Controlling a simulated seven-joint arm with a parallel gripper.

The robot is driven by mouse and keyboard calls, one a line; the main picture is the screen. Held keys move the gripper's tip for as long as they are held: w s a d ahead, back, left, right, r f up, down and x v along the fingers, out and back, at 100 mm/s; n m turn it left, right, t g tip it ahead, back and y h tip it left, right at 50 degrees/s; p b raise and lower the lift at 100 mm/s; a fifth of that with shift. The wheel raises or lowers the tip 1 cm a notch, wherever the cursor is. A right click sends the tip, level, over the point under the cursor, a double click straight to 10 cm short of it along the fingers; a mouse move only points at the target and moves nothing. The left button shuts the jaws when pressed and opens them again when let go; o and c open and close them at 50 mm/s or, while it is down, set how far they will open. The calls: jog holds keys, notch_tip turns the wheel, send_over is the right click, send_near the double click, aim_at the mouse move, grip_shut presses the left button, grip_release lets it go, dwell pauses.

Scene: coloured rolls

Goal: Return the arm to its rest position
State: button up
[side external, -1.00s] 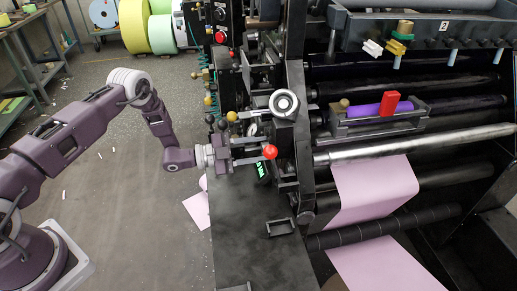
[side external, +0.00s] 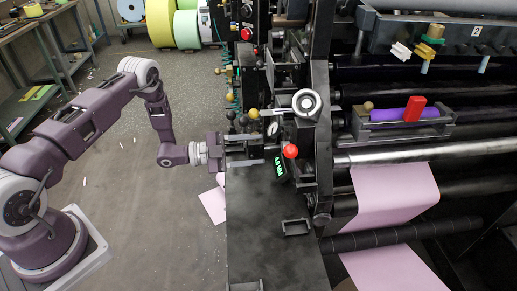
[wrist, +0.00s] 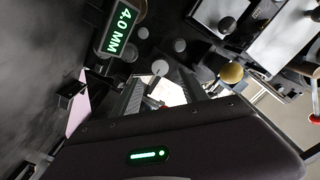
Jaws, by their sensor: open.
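My purple arm reaches in from the left in the side view. My gripper (side external: 262,151) is open in front of the black press, its fingers pointing right and a gap between them. It is left of a red ball knob (side external: 290,151) and close to a lit green display (side external: 279,167). In the wrist view my gripper (wrist: 160,88) is open, with no held object visible between the fingers. The display (wrist: 118,28) there reads 4.0 MM.
Black and brass knobs (side external: 254,114) stand close above my gripper. A purple roll (side external: 390,113) with a red block (side external: 415,107) sits in a holder on the press. Pink sheet (side external: 395,195) runs over the rollers. The grey floor (side external: 130,190) on the left is mostly clear.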

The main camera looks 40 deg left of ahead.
jog(key=shift+r, duration=0.1)
jog(key=s+a+r+n+g+y, duration=0.1)
jog(key=s+a+r+n+y, duration=0.3)
jog(key=r, duration=0.4)
jog(key=s+a+r+n+g+y, duration=0.1)
jog(key=s+a+r+n+y, duration=0.1)
jog(key=r+n+y, duration=0.4)
jog(key=s+a+r+n+g+y, duration=0.1)
jog(key=s+a+r+y, duration=0.2)
jog(key=r, duration=0.6)
jog(key=s+d+r+n+g, duration=0.1)
jog(key=s+d+n+g, duration=0.1)
jog(key=s, duration=1)
jog(key=s+d+r+n+g, duration=0.1)
jog(key=s+d+n, duration=0.4)
jog(key=s, duration=0.8)
jog(key=shift+s+d+g, duration=0.2)
jog(key=shift+d+g, duration=0.4)
jog(key=shift+d, duration=0.05)
